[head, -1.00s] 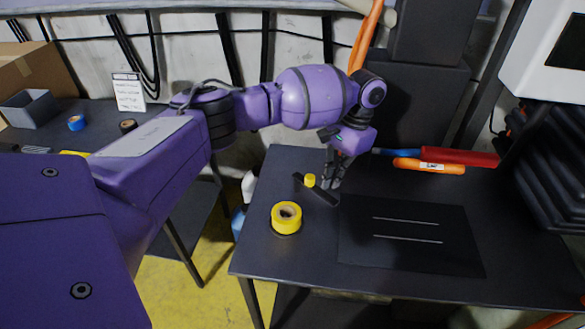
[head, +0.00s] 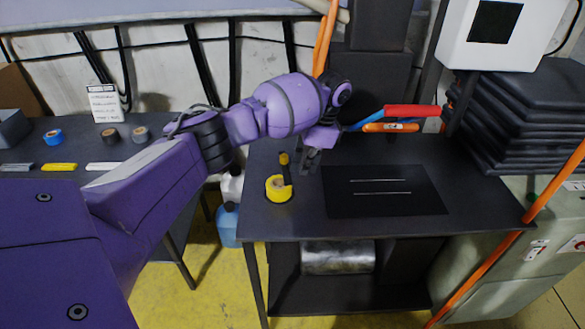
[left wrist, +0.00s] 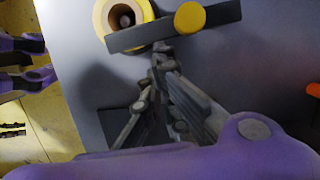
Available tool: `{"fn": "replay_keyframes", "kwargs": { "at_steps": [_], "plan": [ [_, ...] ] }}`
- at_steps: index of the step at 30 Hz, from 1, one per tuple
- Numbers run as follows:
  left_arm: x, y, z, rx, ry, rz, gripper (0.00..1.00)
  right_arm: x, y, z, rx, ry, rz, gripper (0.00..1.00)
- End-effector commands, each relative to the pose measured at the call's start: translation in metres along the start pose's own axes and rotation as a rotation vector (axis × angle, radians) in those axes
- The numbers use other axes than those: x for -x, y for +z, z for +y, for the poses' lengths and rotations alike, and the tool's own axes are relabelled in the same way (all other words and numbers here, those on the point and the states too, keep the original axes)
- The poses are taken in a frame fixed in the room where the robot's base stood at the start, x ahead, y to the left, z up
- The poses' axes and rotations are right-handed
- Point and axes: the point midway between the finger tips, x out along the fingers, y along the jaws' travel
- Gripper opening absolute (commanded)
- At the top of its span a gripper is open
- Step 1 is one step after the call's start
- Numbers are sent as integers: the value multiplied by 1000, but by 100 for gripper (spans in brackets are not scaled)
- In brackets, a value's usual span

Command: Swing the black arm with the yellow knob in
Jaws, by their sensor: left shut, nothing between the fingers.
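The black arm (head: 288,174) is a short flat bar on the dark table, with a yellow knob (head: 284,158) near its far end. Its near end lies over the edge of a yellow roll with a tan core (head: 276,190). In the left wrist view the black arm (left wrist: 150,34) crosses the roll's rim (left wrist: 104,18), and the yellow knob (left wrist: 189,17) stands on the bar. My left gripper (head: 306,168) is shut and empty just right of the bar. Its fingertips (left wrist: 160,58) are close beside the bar's edge; I cannot tell if they touch. My right gripper is not in view.
A black mat with two pale lines (head: 385,205) lies to the right on the table (head: 300,222). Red, orange and blue tubes (head: 410,112) lie at the back. Black folded stacks (head: 530,120) stand at right. A side bench (head: 30,152) at left holds tape rolls.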

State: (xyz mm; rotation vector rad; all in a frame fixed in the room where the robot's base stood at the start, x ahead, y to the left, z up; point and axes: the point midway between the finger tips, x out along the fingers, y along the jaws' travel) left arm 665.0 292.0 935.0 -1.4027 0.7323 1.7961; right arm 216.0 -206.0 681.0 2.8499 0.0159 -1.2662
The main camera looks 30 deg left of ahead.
Motion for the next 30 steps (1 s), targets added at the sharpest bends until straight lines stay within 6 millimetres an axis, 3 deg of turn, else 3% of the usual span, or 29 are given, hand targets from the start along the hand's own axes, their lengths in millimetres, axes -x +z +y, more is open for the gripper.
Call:
{"fn": "replay_keyframes", "kwargs": {
  "at_steps": [11,30],
  "plan": [
    [1,0,-1,-104,-27,2,0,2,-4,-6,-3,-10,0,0],
    [-1,1,-4,-110,-28,1,0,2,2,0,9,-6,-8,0]
  ]
}}
